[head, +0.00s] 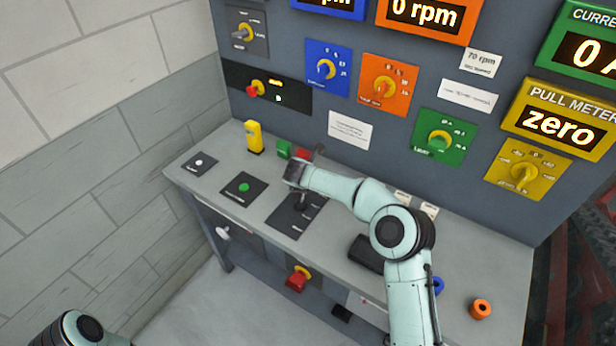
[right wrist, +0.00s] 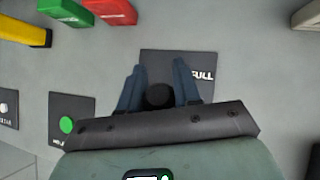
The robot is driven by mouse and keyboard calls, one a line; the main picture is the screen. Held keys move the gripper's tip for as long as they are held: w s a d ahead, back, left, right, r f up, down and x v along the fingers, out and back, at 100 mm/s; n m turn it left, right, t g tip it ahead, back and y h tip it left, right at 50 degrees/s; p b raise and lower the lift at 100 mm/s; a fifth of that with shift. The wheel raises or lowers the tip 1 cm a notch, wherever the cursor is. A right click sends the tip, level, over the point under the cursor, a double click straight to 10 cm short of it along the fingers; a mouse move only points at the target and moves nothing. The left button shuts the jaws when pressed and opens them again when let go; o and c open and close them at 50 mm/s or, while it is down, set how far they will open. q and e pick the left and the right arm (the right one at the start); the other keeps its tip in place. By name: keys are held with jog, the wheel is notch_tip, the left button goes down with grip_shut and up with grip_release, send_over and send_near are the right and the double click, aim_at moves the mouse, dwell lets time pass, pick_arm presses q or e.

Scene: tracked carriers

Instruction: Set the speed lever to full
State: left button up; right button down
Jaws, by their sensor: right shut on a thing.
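The speed lever has a round black knob (right wrist: 160,96) and rises from a dark plate (head: 287,222) on the bench. The plate also shows in the right wrist view (right wrist: 180,60), with the white word FULL to the right of the knob. My right gripper (right wrist: 157,90) is shut on the knob, one finger on each side of it. In the head view my right arm reaches over the bench to the lever, and the wrist partly covers it. The lever's exact position along its travel is hard to tell. My left gripper is out of view.
A green button plate (head: 243,187) and a white button plate (head: 198,163) lie left of the lever. A yellow block (head: 254,137) and a green block (head: 284,149) stand behind. The wall panel carries dials and displays; the pull meter (head: 557,122) reads zero. Orange (head: 481,308) and blue rings lie at right.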

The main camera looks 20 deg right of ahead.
jog(key=shift+d+f, duration=0.15)
jog(key=shift+f, duration=0.1)
jog(key=c, duration=1.1)
grip_release()
jog(key=shift+c, duration=0.2)
jog(key=shift+o, duration=1.3)
jog(key=shift+w, duration=0.1)
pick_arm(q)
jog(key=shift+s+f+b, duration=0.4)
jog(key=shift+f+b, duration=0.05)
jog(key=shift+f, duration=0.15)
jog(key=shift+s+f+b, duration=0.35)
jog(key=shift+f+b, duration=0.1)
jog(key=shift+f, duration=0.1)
pick_arm(e)
jog(key=v, duration=1.3)
jog(key=shift+r, duration=0.15)
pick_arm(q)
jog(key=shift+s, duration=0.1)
